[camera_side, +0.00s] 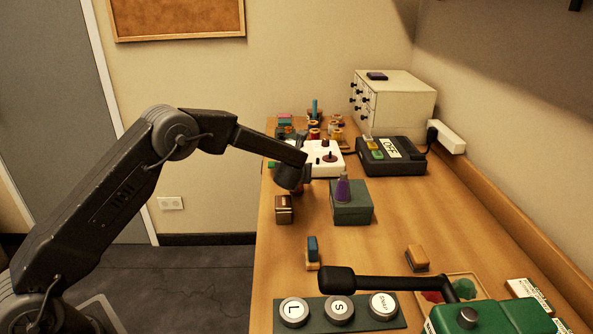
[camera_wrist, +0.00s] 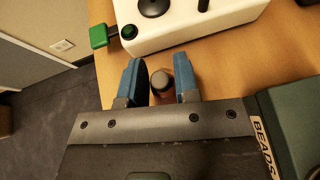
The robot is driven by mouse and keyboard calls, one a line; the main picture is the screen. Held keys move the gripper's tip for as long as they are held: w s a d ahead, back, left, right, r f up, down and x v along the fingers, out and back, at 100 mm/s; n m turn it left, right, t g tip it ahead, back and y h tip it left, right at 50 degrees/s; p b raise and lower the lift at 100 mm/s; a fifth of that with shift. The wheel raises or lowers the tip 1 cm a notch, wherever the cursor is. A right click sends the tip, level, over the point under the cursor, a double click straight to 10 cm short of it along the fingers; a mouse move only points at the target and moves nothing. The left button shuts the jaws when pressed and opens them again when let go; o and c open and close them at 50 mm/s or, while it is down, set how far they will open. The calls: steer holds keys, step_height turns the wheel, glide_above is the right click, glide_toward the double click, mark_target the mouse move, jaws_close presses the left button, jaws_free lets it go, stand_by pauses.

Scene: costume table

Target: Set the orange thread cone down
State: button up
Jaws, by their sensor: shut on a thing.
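My gripper (camera_wrist: 160,78) shows in the wrist view with its two blue fingers on either side of a small upright thing with a round grey top. This thing, which I take for the orange thread cone (camera_wrist: 161,82), shows only a little brownish side below its top. In the side view my gripper (camera_side: 296,186) is over the left part of the wooden table (camera_side: 385,235), just left of the green box. The held cone cannot be made out there, and its height above the table cannot be told.
A purple cone (camera_side: 342,189) stands on the green box (camera_side: 352,208). A small brown block (camera_side: 284,210) sits near the left edge, below my gripper. A white machine (camera_side: 325,158) is just behind. Spools crowd the back. Bare table lies in front of the green box.

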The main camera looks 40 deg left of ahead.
steer(key=shift+f, duration=0.2)
steer(key=o, duration=1)
